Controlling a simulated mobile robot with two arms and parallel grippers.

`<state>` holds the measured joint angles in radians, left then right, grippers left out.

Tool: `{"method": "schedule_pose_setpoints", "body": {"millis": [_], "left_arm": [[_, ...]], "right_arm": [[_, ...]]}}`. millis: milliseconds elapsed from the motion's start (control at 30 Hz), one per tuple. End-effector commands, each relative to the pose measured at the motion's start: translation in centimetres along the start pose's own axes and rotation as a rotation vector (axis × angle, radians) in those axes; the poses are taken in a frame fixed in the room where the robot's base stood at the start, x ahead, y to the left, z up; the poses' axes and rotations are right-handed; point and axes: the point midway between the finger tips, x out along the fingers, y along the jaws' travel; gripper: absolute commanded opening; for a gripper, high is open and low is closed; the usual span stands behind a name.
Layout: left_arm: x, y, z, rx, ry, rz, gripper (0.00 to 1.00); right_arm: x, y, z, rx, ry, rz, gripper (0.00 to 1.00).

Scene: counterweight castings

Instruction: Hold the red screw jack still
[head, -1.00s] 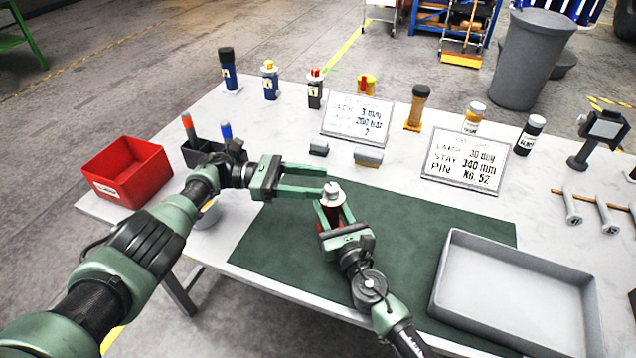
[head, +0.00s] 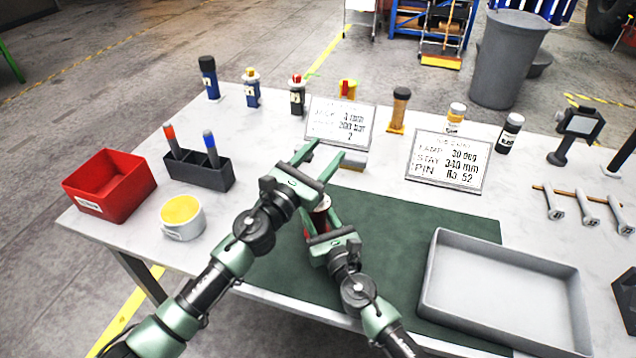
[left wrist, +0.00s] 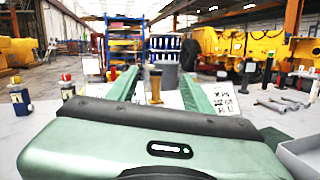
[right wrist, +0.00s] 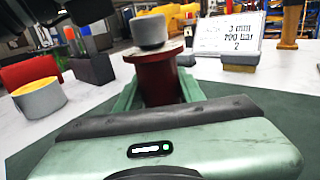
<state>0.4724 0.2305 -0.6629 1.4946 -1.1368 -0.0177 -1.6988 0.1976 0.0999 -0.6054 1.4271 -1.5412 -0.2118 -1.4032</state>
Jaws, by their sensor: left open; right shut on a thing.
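The red screw jack (right wrist: 158,78) stands on the green mat (head: 400,215), upright, with a pale round cap on top. In the head view the jack (head: 320,216) is mostly hidden by my grippers. My right gripper (head: 318,222) is shut on it, with one finger on each side of its body. My left gripper (head: 322,160) is open and empty, just above and behind the jack, its fingers pointing away toward the signs. In the left wrist view its two fingers (left wrist: 150,85) are spread with nothing between them.
A grey tray (head: 432,290) lies at the right of the mat. A red bin (head: 125,200), a yellow-topped cup (head: 183,228) and a dark marker holder (head: 200,178) stand at left. Two signs (head: 445,182) and several bottles line the back.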

Motion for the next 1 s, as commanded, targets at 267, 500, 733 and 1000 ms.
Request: {"method": "schedule_pose_setpoints", "body": {"millis": [267,500,733,1000], "left_arm": [[-6.8,-4.1,-2.0,-0.053,0.081,0.291,0.51],[-12.3,-6.3,-3.2,-0.095,0.173,0.455,0.51],[-13.3,-6.5,-3.6,-0.106,0.203,0.502,0.51],[-9.2,-4.3,-4.6,-0.105,0.201,0.502,0.51]], "right_arm": [[0.0,0.0,0.1,0.0,-0.002,0.0,0.0],[0.0,0.0,0.1,0.0,-0.001,0.0,0.0],[0.0,0.0,0.1,0.0,-0.001,0.0,0.0],[0.0,0.0,0.1,0.0,-0.002,0.0,0.0]]}}
